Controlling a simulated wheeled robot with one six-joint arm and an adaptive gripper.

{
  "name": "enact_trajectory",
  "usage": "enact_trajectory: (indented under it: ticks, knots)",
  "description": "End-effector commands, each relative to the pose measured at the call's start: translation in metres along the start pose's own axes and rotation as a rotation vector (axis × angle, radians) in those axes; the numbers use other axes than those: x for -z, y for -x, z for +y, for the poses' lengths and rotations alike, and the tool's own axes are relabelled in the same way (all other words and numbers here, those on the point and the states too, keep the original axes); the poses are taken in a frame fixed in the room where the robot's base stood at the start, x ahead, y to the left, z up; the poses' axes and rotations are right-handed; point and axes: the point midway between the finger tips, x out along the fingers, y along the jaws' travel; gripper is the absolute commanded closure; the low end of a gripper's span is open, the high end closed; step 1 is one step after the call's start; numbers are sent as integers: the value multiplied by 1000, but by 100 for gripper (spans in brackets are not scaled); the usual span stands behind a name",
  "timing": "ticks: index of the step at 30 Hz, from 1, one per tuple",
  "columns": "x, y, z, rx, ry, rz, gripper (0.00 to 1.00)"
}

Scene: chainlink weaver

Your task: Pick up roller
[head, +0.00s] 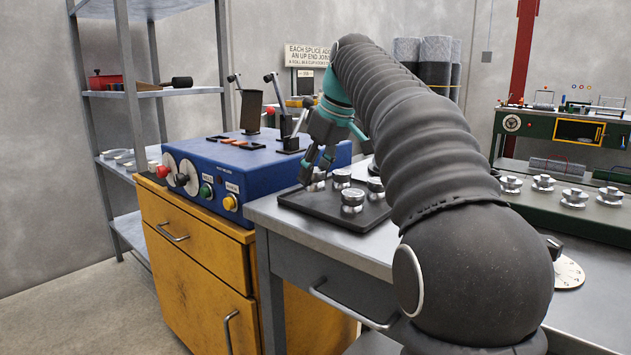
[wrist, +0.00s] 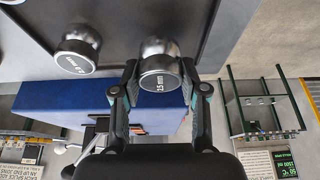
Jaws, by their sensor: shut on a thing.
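My gripper (head: 316,168) is at the left back of a low black tray (head: 325,212) on the grey bench. In the wrist view my gripper (wrist: 160,84) has its two fingers on either side of a shiny metal roller (wrist: 158,66), marked in mm on its end (seems to read 1.5 mm). This roller shows in the head view (head: 316,181) partly hidden by the fingers. I cannot tell whether it touches the tray. A second marked roller (wrist: 78,52) stands apart from the fingers. In the head view other rollers stand on the tray, one at the front (head: 352,201).
A blue control box (head: 235,165) with knobs and levers sits on a yellow cabinet (head: 195,235) left of the bench. A grey shelf rack (head: 135,94) stands behind it.

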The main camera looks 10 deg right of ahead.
Motion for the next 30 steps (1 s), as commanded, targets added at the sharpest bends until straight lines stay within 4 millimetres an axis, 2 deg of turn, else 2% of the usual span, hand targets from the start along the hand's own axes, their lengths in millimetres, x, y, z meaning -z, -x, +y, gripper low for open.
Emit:
enact_trajectory:
  ticks: [4,12,20,30]
  knots:
    - [11,24,1,-4,3,5,100]
    - [24,54,1,-1,1,3,100]
    - [28,67,0,-2,2,3,100]
    - [28,69,0,-1,1,1,100]
